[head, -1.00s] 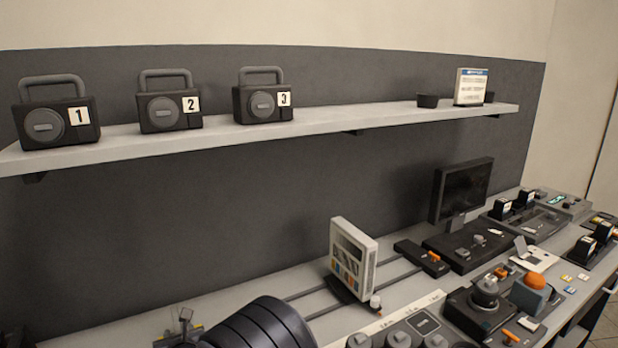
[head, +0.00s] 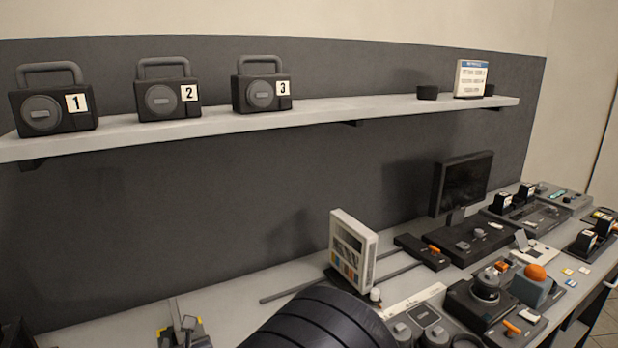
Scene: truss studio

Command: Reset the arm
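My arm (head: 318,322) shows as a dark ribbed link at the bottom centre of the head view, in front of the long grey bench (head: 222,300). My gripper is not in view, so I cannot see its fingers or whether it holds anything.
A shelf (head: 330,126) above carries three black cases, numbered 1 (head: 52,108), 2 (head: 166,96) and 3 (head: 262,90). A white panel device (head: 352,250) stands right behind my arm. A monitor (head: 463,184) and control boxes with knobs (head: 488,290) crowd the bench's right.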

